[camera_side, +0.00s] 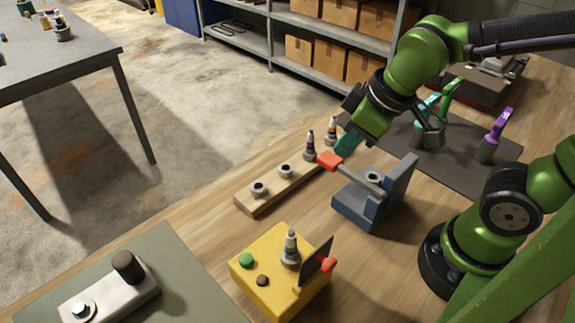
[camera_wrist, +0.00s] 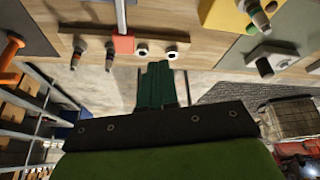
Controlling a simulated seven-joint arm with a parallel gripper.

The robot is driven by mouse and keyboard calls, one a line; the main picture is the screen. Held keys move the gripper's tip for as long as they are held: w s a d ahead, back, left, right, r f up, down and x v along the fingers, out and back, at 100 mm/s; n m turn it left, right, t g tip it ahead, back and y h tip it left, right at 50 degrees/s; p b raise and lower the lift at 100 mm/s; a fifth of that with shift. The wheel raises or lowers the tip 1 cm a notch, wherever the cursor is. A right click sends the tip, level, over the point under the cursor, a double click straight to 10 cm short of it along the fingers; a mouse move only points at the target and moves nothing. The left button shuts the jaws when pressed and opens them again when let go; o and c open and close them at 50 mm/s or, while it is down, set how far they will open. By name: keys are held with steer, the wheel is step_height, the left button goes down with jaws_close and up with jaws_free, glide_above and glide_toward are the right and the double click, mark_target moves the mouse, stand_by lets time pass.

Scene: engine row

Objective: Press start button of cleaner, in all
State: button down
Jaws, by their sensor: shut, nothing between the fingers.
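The cleaner appears to be the yellow box (camera_side: 262,277) at the front middle of the side view. It has a green button (camera_side: 246,260) and a dark red-brown button (camera_side: 262,281) on top. A grey tool piece (camera_side: 290,249) stands upright on it beside a dark flap (camera_side: 316,261) with a red tip. Part of the yellow box (camera_wrist: 212,14) shows at the upper right of the wrist view. My gripper (camera_side: 345,147) is shut and empty, with teal fingers, above the wooden rack's far end, well away from the box.
A wooden rack (camera_side: 249,207) holds two upright tool pieces (camera_side: 310,148) and two empty-looking sockets. A blue fixture (camera_side: 352,206) with a red-handled lever (camera_side: 330,160) stands beside it. A white block with a dark knob (camera_side: 127,264) lies front left. A dark mat carries coloured tools (camera_side: 490,145).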

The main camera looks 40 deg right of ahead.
steer(key=a+f+n+h, duration=0.1)
steer(key=a+f+n, duration=0.1)
steer(key=a+n, duration=0.5)
steer(key=m+t+y, duration=0.1)
steer(key=m+t, duration=0.2)
steer(key=m, duration=3.3)
glide_above(247, 260)
steer(key=shift+f, duration=0.1)
steer(key=shift+f, duration=4.4)
steer(key=shift+f, duration=0.15)
steer(key=shift+f, duration=0.25)
